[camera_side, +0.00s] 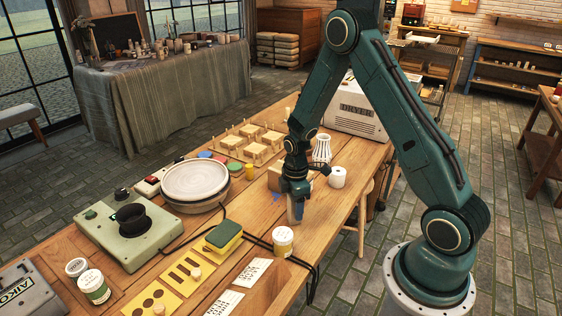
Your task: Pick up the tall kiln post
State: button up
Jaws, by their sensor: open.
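My gripper (296,216) points down over the middle of the wooden table, right of the banding wheel. Its jaws are open. Its fingertips are low, close to the tabletop, and a pale narrow shape shows at them; I cannot tell whether this is a finger or the tall kiln post. No tall kiln post can be told apart clearly elsewhere. A tan block (274,178) stands just behind my gripper, partly hidden by it.
The round banding wheel (195,181), green wheel control box (130,230) and a yellow-green sponge (223,236) stand left of my gripper. A labelled jar (283,241) stands in front. A white roll (338,177), striped vase (322,149) and dryer (356,107) are behind.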

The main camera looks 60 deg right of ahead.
dwell(0.4)
jog(key=c, duration=1.2)
jog(key=shift+r, duration=0.1)
notch_tip(320, 180, up, 20)
dwell(0.5)
